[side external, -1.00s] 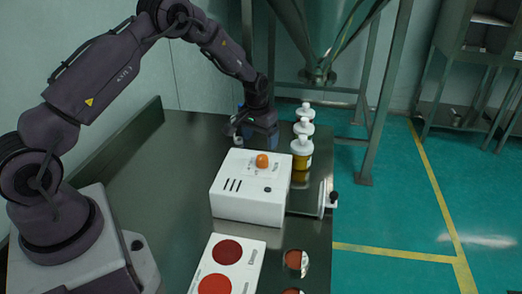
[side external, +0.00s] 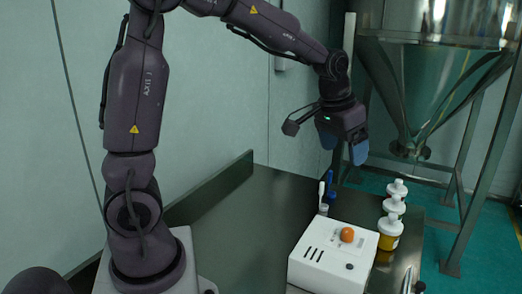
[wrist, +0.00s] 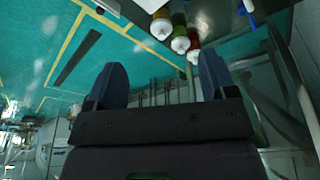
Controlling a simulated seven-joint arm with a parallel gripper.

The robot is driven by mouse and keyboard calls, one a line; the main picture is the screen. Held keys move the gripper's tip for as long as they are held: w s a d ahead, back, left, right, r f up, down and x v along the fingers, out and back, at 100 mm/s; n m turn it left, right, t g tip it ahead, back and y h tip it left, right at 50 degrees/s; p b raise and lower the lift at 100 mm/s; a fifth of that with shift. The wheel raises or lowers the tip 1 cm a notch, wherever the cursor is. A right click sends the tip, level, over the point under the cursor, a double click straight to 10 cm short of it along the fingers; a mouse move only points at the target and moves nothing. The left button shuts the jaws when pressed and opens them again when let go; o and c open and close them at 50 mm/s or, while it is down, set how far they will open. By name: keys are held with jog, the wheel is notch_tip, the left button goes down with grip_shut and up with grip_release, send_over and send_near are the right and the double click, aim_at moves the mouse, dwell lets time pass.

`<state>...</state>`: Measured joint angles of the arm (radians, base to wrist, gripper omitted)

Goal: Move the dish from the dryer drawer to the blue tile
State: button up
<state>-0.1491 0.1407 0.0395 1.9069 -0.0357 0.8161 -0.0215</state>
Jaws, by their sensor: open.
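The white box with an orange knob, which looks like the dryer (side external: 333,256), stands on the dark bench at the lower right of the side view. Its front is cut off by the frame edge; a metal handle-like part (side external: 408,281) shows at its right. I cannot see the dish, the drawer's inside or the blue tile in either current view. My gripper (side external: 343,150) is raised in the air above the far end of the bench, beyond the dryer. Its blue fingers are apart and empty; they also show in the wrist view (wrist: 163,82).
Three white-capped bottles (side external: 391,218) stand in a row right of the dryer, near the bench edge. A white stick-like item (side external: 322,198) and a blue one (side external: 331,184) stand behind it. A metal hopper (side external: 425,100) on legs stands beyond. The bench (side external: 238,225) left of the dryer is clear.

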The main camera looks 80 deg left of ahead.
jog(key=s+d+r+m+t, duration=0.1)
jog(key=s+d+r, duration=0.1)
jog(key=s, duration=0.7)
jog(key=s+d+r+m+t, duration=0.1)
jog(key=s+d, duration=0.4)
jog(key=s, duration=0.5)
jog(key=shift+s+r+m, duration=0.15)
jog(key=shift+r+m, duration=0.15)
jog(key=shift+r, duration=0.45)
jog(key=shift+c, duration=0.2)
